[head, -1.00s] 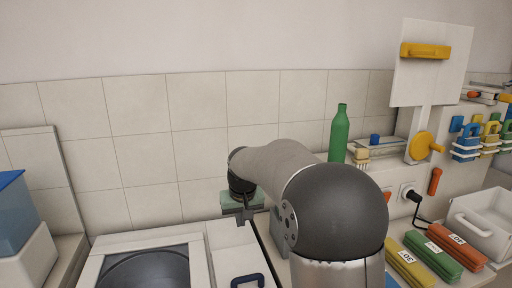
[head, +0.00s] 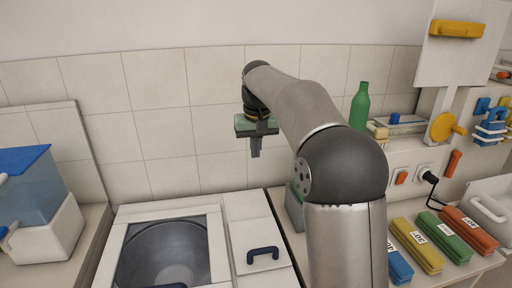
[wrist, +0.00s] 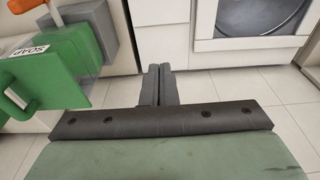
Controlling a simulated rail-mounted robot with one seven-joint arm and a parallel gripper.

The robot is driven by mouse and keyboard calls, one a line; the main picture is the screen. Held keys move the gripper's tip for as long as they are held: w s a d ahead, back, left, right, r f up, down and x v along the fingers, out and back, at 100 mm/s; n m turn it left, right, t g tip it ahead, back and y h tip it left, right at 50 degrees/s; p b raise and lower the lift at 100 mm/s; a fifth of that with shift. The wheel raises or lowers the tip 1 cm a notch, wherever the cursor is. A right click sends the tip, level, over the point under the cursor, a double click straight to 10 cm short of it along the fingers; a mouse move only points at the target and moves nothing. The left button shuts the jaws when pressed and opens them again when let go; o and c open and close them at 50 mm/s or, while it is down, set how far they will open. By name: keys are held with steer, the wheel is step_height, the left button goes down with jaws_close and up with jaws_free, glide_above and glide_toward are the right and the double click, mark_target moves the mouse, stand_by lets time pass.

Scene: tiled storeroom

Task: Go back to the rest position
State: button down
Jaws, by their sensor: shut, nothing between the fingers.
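My gripper (head: 256,150) hangs from my arm in front of the tiled wall, above the back of the white counter unit, pointing down. In the wrist view its two dark fingers (wrist: 158,85) are together with nothing between them. The fingers touch nothing that I can see.
A green bottle (head: 360,106) stands right of my arm. A green box labelled SOAP (wrist: 50,70) shows in the wrist view, above the tiled floor (wrist: 235,82).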

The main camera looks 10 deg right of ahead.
steer(key=s+f, duration=0.5)
steer(key=s, duration=0.7)
steer(key=s+f, duration=0.6)
steer(key=s, duration=0.6)
steer(key=s+f+g, duration=0.1)
steer(key=s+f, duration=0.4)
steer(key=s, duration=0.7)
steer(key=shift+a+f, duration=0.25)
steer(key=shift+a, duration=0.2)
steer(key=shift+w, duration=0.1)
